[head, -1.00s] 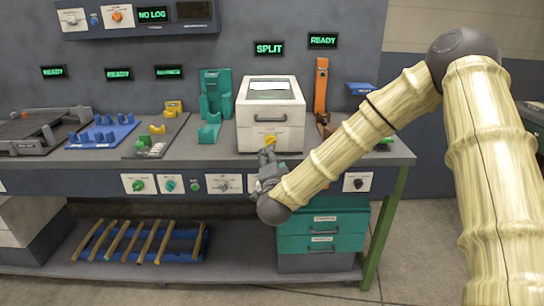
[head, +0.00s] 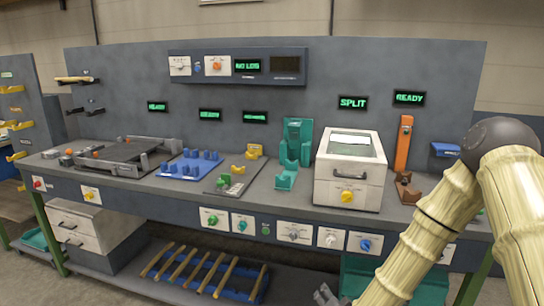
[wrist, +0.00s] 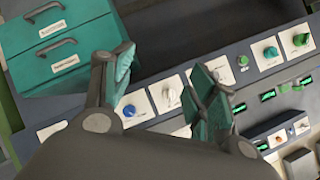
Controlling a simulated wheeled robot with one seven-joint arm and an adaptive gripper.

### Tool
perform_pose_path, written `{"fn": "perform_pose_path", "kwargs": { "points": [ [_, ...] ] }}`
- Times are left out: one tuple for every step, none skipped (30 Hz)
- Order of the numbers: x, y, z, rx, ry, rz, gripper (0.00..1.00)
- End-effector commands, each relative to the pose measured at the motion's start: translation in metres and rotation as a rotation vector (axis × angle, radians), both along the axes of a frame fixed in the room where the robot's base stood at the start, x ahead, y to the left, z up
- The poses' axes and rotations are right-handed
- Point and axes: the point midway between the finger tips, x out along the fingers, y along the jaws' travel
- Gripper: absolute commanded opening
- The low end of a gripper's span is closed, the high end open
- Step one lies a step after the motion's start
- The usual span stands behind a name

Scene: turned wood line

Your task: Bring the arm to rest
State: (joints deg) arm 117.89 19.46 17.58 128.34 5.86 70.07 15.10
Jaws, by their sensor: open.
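My arm (head: 435,222) shows in bamboo-like segments at the right of the head view, bent down at a dark elbow. My gripper (head: 325,294) is only partly in the head view, at the bottom edge, in front of the bench. In the wrist view my gripper (wrist: 165,82) has its two teal-padded fingers wide apart with nothing between them. Past the fingers, the bench front shows a blue knob (wrist: 129,111) and a white knob (wrist: 172,96). I cannot tell how far the fingertips are from the bench front.
A white box (head: 350,190) with a yellow knob stands on the bench (head: 150,190). A teal drawer unit (wrist: 65,45) is under the bench, near the left finger in the wrist view. Wooden rods lie in a blue rack (head: 235,292) on the lower shelf.

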Motion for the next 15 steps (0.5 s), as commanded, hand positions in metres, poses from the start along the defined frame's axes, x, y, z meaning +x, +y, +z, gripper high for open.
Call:
{"fn": "perform_pose_path", "kwargs": {
  "points": [
    [-0.022, 0.004, -0.019, -0.029, 0.065, 0.041, 0.58],
    [-0.034, 0.005, -0.031, -0.046, 0.105, 0.066, 0.58],
    [-0.051, 0.006, -0.047, -0.068, 0.156, 0.099, 0.58],
    [-0.065, 0.006, -0.058, -0.084, 0.195, 0.122, 0.58],
    [-0.079, 0.007, -0.068, -0.1, 0.234, 0.147, 0.58],
    [-0.098, 0.007, -0.082, -0.121, 0.286, 0.18, 0.58],
    [-0.112, 0.006, -0.091, -0.136, 0.324, 0.205, 0.58],
    [-0.127, 0.006, -0.1, -0.152, 0.363, 0.231, 0.58],
    [-0.148, 0.004, -0.111, -0.17, 0.415, 0.263, 0.58],
    [-0.163, 0.003, -0.119, -0.184, 0.453, 0.288, 0.58],
    [-0.179, 0.001, -0.126, -0.2, 0.492, 0.313, 0.58],
    [-0.201, -0.001, -0.135, -0.216, 0.546, 0.346, 0.58],
    [-0.216, -0.003, -0.141, -0.231, 0.585, 0.372, 0.58],
    [-0.233, -0.006, -0.146, -0.244, 0.624, 0.396, 0.58],
    [-0.255, -0.009, -0.152, -0.26, 0.676, 0.43, 0.58]
  ]
}}
